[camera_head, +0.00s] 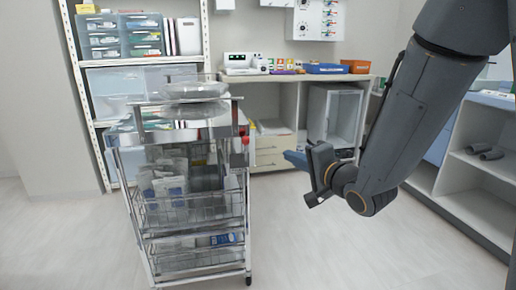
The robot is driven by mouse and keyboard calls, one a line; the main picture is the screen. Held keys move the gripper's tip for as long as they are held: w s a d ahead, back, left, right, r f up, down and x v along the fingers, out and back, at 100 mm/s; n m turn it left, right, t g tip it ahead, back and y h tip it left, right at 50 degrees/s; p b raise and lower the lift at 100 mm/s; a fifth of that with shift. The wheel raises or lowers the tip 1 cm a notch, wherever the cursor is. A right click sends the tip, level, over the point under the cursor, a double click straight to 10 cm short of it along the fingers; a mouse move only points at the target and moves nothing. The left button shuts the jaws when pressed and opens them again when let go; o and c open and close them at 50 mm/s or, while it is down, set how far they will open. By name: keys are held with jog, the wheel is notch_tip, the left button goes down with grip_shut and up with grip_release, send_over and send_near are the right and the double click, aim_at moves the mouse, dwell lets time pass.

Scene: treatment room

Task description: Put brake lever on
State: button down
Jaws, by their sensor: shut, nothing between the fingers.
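A metal trolley (190,262) with wire baskets stands upright left of centre. Its wheels are at the floor; a dark caster (248,280) shows at the front right corner. A small red part (244,140) sits high on the trolley's right side; I cannot tell if it is the brake lever. No brake lever is clearly made out on the casters. My gripper (290,157) is shut and empty, pointing left, to the right of the trolley at about mid-height. It looks apart from the trolley.
The trolley holds metal bowls (194,90) on top and packets (170,187) in its baskets. A tall shelf unit (68,42) stands behind it. A counter (290,77) is at the back, and low white shelving (480,208) at right. The floor (340,250) in front is clear.

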aim_at(246, 150)
jog(key=shift+s+a+r+m+y, duration=0.1)
jog(key=shift+a+r+m+y, duration=0.25)
jog(key=shift+r+y, duration=0.2)
jog(key=shift+f, duration=0.1)
jog(key=a+b+x, duration=0.1)
jog(key=x, duration=0.5)
jog(key=s+a+r+b+x, duration=0.1)
jog(key=b+x, duration=0.1)
jog(key=x, duration=0.4)
jog(key=shift+a+f, duration=0.35)
jog(key=shift+f, duration=0.05)
jog(key=shift+r, duration=0.1)
